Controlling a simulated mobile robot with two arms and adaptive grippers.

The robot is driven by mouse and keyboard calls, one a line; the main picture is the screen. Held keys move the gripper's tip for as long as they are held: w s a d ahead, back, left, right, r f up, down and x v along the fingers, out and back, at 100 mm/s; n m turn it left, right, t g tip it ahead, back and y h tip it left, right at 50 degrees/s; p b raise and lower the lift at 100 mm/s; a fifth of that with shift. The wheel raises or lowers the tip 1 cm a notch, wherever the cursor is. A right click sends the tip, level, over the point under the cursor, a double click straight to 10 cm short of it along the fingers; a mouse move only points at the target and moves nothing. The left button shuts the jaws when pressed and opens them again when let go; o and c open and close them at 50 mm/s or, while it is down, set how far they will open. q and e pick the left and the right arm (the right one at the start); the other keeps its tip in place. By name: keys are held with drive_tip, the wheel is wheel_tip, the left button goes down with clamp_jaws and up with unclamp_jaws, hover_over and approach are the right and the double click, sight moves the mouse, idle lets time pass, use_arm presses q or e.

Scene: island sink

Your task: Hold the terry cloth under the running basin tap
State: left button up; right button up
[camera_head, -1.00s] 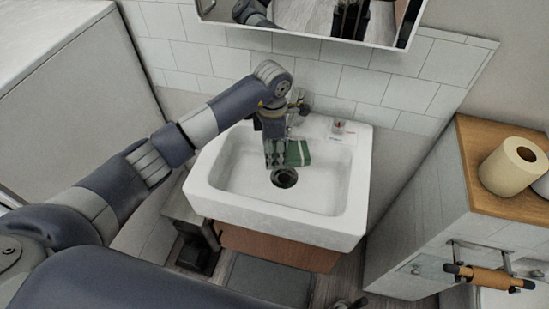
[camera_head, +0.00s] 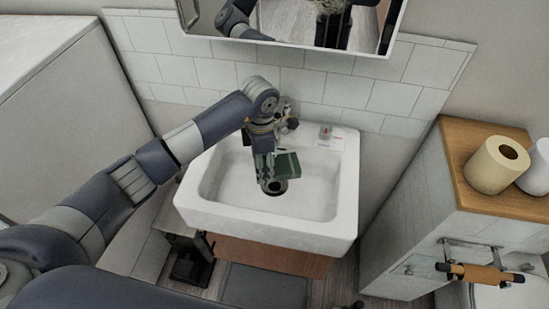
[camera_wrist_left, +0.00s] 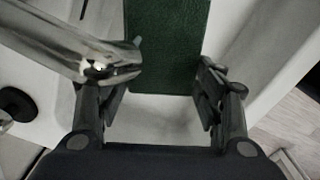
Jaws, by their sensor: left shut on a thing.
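The green terry cloth (camera_head: 288,163) hangs over the white basin (camera_head: 213,205), close above the drain (camera_head: 273,187). My left gripper (camera_head: 265,172) is shut on it, with the fingers pointing down. In the left wrist view the cloth (camera_wrist_left: 168,45) shows dark green between the fingertips (camera_wrist_left: 171,62). The chrome tap (camera_wrist_left: 75,50) reaches in from the left there, with its outlet beside the cloth. In the head view the tap (camera_head: 288,112) is partly hidden behind my left wrist. I cannot make out a water stream. My right gripper is not in view.
A small item (camera_head: 325,132) stands on the basin's back right ledge. A mirror (camera_head: 300,28) hangs above. A wood-topped cabinet (camera_head: 500,203) with paper rolls (camera_head: 497,165) stands to the right. The right part of the bowl is clear.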

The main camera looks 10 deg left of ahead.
sight(266, 173)
use_arm(q)
drive_tip(key=shift+s+d+p, duration=0.35)
drive_tip(key=shift+s+d, duration=0.05)
drive_tip(key=shift+s, duration=0.4)
drive_tip(key=shift+s+d+p, duration=0.3)
drive_tip(key=shift+s+d, duration=0.1)
drive_tip(key=shift+s, duration=0.35)
drive_tip(key=shift+s+d+p, duration=0.2)
drive_tip(key=shift+s+d, duration=0.1)
drive_tip(key=shift+s, duration=0.25)
drive_tip(key=shift+s+d+p, duration=0.15)
drive_tip(key=shift+s+d, duration=0.1)
drive_tip(key=shift+s, duration=0.25)
drive_tip(key=s+d+r+p, duration=0.2)
drive_tip(key=s+r+p, duration=0.2)
drive_tip(key=shift+s, duration=0.25)
drive_tip(key=shift+d, duration=0.1)
